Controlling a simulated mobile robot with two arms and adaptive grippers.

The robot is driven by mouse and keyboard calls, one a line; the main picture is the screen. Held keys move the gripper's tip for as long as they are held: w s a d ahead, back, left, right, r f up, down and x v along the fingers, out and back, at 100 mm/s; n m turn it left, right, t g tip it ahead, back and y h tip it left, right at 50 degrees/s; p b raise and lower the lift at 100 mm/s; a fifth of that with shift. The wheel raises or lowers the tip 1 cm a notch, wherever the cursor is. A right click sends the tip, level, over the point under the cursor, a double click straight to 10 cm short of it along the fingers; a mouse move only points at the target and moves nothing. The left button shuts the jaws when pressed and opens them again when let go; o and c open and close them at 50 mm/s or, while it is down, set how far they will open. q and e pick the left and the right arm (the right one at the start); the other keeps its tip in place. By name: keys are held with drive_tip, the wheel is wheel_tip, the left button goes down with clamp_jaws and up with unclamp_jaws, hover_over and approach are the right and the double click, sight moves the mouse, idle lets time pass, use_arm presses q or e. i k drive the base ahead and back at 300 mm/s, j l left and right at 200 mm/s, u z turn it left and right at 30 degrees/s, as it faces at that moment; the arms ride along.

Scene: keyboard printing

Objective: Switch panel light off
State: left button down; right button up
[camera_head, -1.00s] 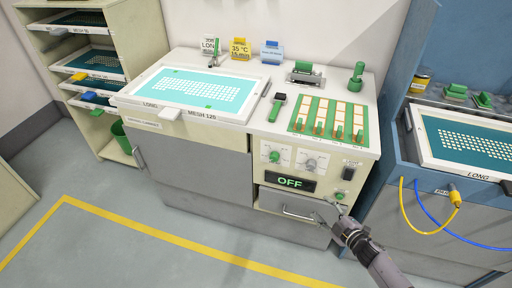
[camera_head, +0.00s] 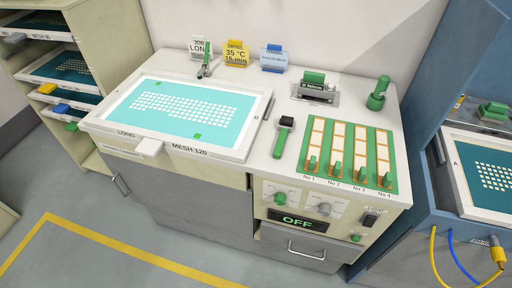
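The cream control panel (camera_head: 345,217) is on the front right of the workstation. Its black display (camera_head: 297,223) reads OFF in green. A black rocker switch (camera_head: 370,218) is at the panel's right side, under a small label too small to read. A small green button (camera_head: 356,238) is below it. A green knob (camera_head: 280,198) and a grey knob (camera_head: 323,208) are above the display. Which of these controls is the panel light's I cannot tell. Neither of my grippers is in view.
A framed screen (camera_head: 257,122) marked LONG, MESH 120 lies on the worktop. Right of it is a green board (camera_head: 390,150) with several levers labelled No 1 to No 4. A drawer handle (camera_head: 306,252) is below the panel. A blue station (camera_head: 440,100) stands right.

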sight(370, 221)
drive_tip(key=i+j, duration=0.1)
drive_tip(key=i, duration=0.75)
drive_tip(key=k+l+z, duration=0.1)
drive_tip(key=z, duration=0.3)
drive_tip(key=l+z, duration=0.1)
drive_tip(key=z, duration=0.25)
drive_tip(key=k+l+z, duration=0.1)
drive_tip(key=z, duration=0.3)
drive_tip(key=l+z, duration=0.2)
drive_tip(key=z, duration=0.2)
